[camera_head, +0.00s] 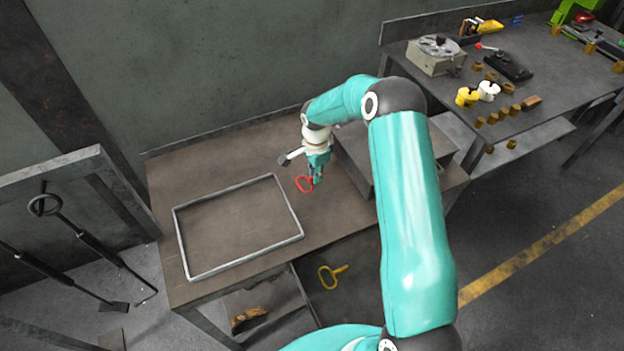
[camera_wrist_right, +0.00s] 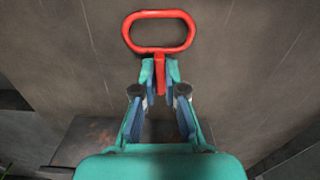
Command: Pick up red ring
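The red ring (camera_head: 304,184) is an oblong red loop with a short stem, over the brown table beside the metal frame. In the right wrist view the ring (camera_wrist_right: 160,32) shows its loop beyond my fingertips, with the stem running back between them. My right gripper (camera_head: 316,176) points down at the table, its fingers drawn in close on both sides of the stem. In the right wrist view the gripper (camera_wrist_right: 160,78) looks shut on this stem. Whether the ring touches the tabletop is hard to tell. My left gripper is out of view.
An empty rectangular metal frame (camera_head: 184,244) lies on the table left of the ring. A grey metal box (camera_head: 412,150) stands right of my gripper. A yellow ring with a stem (camera_head: 327,277) is lower down, below the table edge. A cluttered bench (camera_head: 560,75) stands at back right.

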